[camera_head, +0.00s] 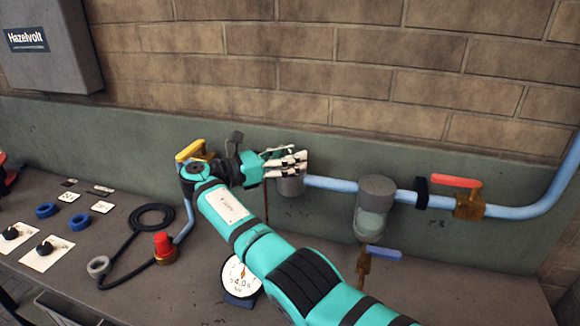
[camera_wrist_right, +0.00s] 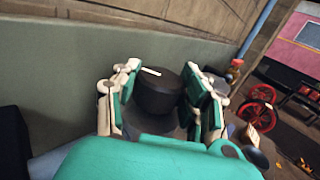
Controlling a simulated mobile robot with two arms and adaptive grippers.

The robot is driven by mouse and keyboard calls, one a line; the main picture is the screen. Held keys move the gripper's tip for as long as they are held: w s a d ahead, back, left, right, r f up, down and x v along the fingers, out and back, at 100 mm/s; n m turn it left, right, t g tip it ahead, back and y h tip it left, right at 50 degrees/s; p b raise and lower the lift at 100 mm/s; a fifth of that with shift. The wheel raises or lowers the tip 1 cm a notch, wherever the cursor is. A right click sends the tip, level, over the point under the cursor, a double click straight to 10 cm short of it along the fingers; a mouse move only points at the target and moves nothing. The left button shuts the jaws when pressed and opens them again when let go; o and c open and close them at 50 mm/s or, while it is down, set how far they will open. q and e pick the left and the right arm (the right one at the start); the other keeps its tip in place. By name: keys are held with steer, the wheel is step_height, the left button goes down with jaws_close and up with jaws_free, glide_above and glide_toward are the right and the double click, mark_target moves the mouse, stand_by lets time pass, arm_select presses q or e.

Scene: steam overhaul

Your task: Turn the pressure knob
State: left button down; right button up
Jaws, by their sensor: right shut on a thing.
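The pressure knob (camera_wrist_right: 157,92) is a dark round knob with a white mark on top, seen in the right wrist view. My right gripper (camera_wrist_right: 163,95) has its fingers on both sides of the knob and is shut on it. In the head view, my right gripper (camera_head: 287,162) reaches to the grey regulator body (camera_head: 290,186) on the blue pipe, and its fingers hide the knob. A white dial gauge (camera_head: 241,277) stands on the bench, partly covered by my right arm. My left gripper is not in view.
The blue pipe (camera_head: 335,185) runs right past a grey bowl-shaped unit (camera_head: 375,200) and a red-handled valve (camera_head: 456,182). A yellow-handled valve (camera_head: 190,150) is close to my right wrist. A black hose (camera_head: 152,216), red-capped fitting (camera_head: 163,244) and small parts lie left.

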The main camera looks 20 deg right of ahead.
steer(key=shift+g, duration=0.3)
steer(key=o, duration=1.2)
step_height(320, 180, up, 10)
steer(key=shift+f, duration=0.1)
